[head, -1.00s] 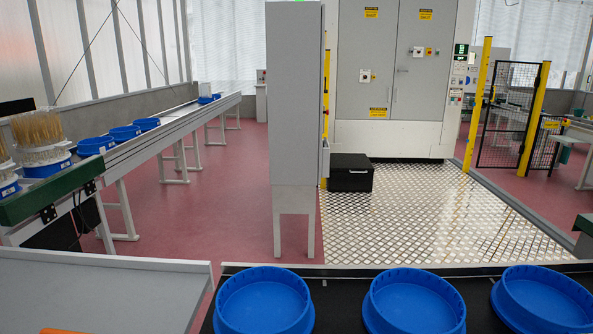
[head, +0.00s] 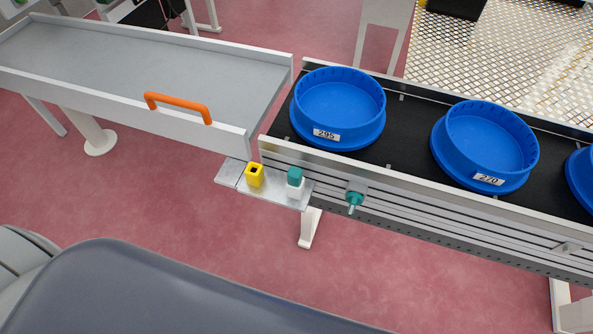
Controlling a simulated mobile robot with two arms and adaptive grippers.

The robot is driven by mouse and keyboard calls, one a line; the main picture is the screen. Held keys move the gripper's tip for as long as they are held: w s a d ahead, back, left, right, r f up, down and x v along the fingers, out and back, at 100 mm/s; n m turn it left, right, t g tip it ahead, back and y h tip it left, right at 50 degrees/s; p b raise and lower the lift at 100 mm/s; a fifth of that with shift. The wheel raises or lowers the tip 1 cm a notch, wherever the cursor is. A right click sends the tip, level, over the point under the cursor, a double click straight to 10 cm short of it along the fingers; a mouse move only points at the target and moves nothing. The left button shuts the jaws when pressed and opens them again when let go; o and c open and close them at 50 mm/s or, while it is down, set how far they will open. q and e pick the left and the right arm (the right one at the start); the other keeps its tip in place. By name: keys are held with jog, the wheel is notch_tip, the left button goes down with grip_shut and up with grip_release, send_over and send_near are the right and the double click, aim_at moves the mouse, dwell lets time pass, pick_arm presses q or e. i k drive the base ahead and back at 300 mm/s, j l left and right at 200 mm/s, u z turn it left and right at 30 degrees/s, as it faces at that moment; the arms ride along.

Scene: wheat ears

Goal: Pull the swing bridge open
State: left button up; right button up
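The swing bridge (head: 190,75) is a grey, flat tray-like section with raised pale side rails, at the upper left of the head view. An orange handle (head: 178,107) is fixed to its near side rail. Its right end stands beside the left end of the black conveyor (head: 408,119), with a narrow gap between them. Below that joint, a metal bracket plate carries a yellow square socket (head: 254,175) and a white block with a teal top (head: 295,182). Neither of my grippers shows in the head view.
Blue round trays (head: 337,108), two labelled 295 and 270, sit on the conveyor. A teal knob (head: 355,199) sticks out of the conveyor's near side. A support leg (head: 310,228) stands under the joint. Open red floor (head: 130,195) lies in front of the bridge.

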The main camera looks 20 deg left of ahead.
aim_at(209, 94)
jog(key=u, duration=1.8)
